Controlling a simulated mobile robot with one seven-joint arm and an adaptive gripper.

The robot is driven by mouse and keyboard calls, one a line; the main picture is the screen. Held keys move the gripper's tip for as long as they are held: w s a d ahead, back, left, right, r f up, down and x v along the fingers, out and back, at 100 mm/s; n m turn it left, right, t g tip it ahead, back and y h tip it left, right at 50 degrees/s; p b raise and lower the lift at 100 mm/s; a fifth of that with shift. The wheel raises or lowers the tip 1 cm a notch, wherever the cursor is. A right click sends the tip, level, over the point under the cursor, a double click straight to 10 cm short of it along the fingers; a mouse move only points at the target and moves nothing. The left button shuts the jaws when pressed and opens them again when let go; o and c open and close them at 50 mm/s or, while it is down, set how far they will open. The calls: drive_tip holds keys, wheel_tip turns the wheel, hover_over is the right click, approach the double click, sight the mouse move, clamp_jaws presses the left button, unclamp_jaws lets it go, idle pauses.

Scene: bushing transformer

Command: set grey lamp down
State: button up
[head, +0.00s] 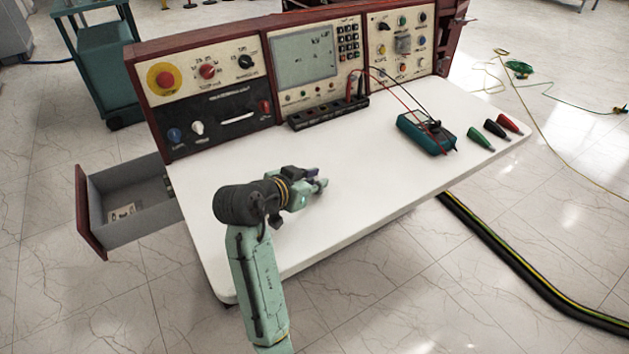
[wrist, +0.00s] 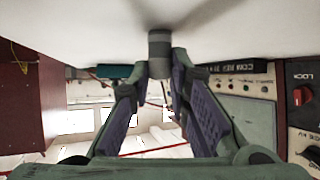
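The grey lamp (wrist: 160,50) shows in the wrist view as a small grey cylinder between my fingertips. My gripper (wrist: 162,68) has a finger against each side of it. The lamp's far end is at or very close to the white tabletop (wrist: 80,25), with a dark shadow there; I cannot tell whether it touches. In the head view my gripper (head: 319,184) is low over the middle of the tabletop (head: 345,215), and the lamp cannot be clearly made out there.
The control console (head: 300,65) stands along the table's back edge. A teal multimeter (head: 427,133) and green, black and red clips (head: 495,129) lie at the right. An open drawer (head: 125,205) juts out at the left. The tabletop right of my gripper is clear.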

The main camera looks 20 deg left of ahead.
drive_tip(key=o, duration=0.4)
drive_tip(key=shift+r, duration=0.15)
